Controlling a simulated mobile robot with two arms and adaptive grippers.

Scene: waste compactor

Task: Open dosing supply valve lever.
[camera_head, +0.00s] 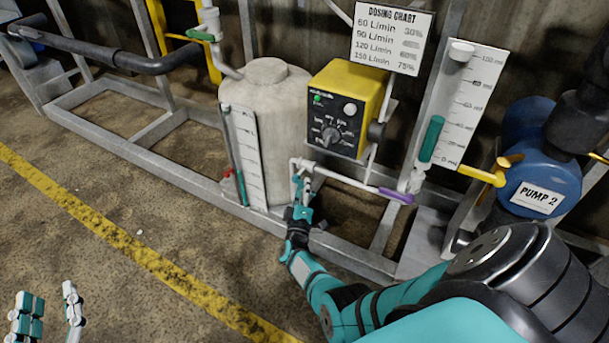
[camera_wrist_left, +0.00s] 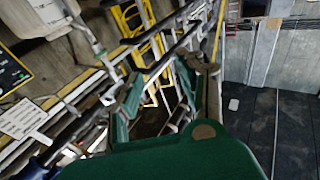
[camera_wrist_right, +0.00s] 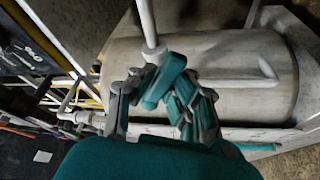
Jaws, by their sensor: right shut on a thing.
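My right gripper (camera_head: 303,190) is at the left end of the thin white pipe (camera_head: 345,178), low in front of the pale tank (camera_head: 275,105). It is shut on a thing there. The fingers hide the held part, so I cannot tell whether it is a lever. In the right wrist view the closed fingers (camera_wrist_right: 170,90) meet a white rod (camera_wrist_right: 147,22) beside the tank (camera_wrist_right: 225,60). A purple lever (camera_head: 396,195) lies along the pipe's right end. My left gripper (camera_head: 48,315) is open and empty above the floor at the lower left.
The yellow control box (camera_head: 345,105) hangs above the pipe. A green lever (camera_head: 200,36) is at upper left and a small red handle (camera_head: 228,173) is left of the tank. The blue pump (camera_head: 540,150) stands right. The frame's low rail (camera_head: 180,172) crosses in front; the floor is clear.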

